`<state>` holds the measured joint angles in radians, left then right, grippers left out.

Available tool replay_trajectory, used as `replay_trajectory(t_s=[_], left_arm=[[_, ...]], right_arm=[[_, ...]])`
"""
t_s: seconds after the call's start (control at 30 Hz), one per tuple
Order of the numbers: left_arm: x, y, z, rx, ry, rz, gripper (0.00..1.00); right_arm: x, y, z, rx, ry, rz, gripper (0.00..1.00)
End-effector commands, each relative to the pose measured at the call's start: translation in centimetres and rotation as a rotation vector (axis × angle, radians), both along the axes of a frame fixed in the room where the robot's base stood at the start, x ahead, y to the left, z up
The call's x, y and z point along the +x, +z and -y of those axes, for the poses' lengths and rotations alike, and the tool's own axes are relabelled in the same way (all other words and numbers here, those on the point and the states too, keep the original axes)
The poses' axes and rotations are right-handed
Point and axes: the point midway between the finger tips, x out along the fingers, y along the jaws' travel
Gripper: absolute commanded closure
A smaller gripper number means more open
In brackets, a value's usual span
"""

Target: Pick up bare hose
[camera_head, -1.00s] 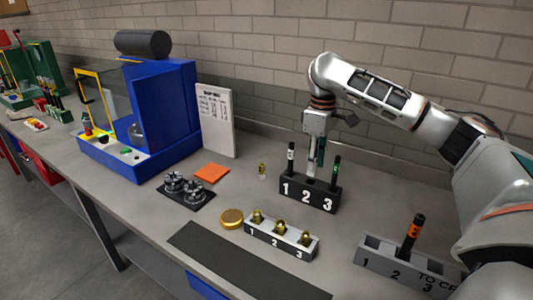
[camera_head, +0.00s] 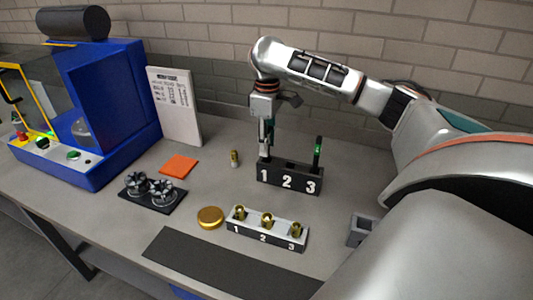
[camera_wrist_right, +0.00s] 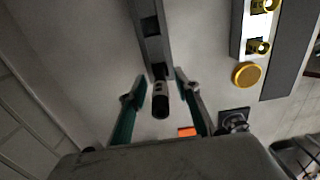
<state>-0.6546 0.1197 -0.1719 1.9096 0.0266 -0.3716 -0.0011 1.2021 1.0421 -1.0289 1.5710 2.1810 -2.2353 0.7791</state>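A black rack numbered 1 2 3 (camera_head: 289,180) stands on the bench. A dark hose with a pale band (camera_wrist_right: 160,100) stands in its slot 1. In the head view this hose is mostly hidden by my right gripper (camera_head: 267,142). In the right wrist view the right gripper (camera_wrist_right: 161,88) has its two fingers apart, one on each side of the hose, with gaps visible. Another black hose with a green band (camera_head: 318,152) stands in slot 3. Slot 2 looks empty. I cannot tell by its look which hose is the bare one. My left gripper is not in view.
A grey-white holder with brass fittings (camera_head: 266,238) and a gold disc (camera_head: 210,218) lie in front of the rack. A small brass piece (camera_head: 235,158) stands left of it. A grey holder (camera_head: 361,230) is partly hidden by my right arm. A brick wall (camera_head: 430,50) is behind.

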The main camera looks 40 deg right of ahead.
Motion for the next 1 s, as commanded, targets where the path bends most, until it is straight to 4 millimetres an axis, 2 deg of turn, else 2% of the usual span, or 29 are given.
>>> replay_trajectory(t_s=[0.03, 0.2, 0.5, 0.53, 0.63, 0.67, 1.0], left_arm=[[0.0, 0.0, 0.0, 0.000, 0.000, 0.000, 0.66], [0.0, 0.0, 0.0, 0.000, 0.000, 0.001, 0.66], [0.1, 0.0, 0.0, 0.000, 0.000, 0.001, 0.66], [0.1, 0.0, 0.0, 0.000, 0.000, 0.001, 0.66], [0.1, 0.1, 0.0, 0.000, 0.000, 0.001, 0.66], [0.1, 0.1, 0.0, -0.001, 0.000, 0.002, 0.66], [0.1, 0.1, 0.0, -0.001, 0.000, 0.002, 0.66]], right_arm=[[-0.1, -0.9, -0.1, 0.000, 0.001, -0.004, 0.68], [0.0, -2.7, -0.1, 0.001, 0.000, -0.002, 0.68], [0.0, -3.2, -0.1, 0.000, 0.000, 0.001, 0.68], [0.0, -3.2, -0.1, 0.000, 0.000, 0.001, 0.71], [0.0, -3.2, -0.1, 0.000, 0.000, 0.001, 0.97], [0.0, -3.2, -0.1, 0.000, 0.000, 0.001, 1.00], [0.0, -3.1, -0.1, 0.000, -0.001, 0.001, 1.00]])
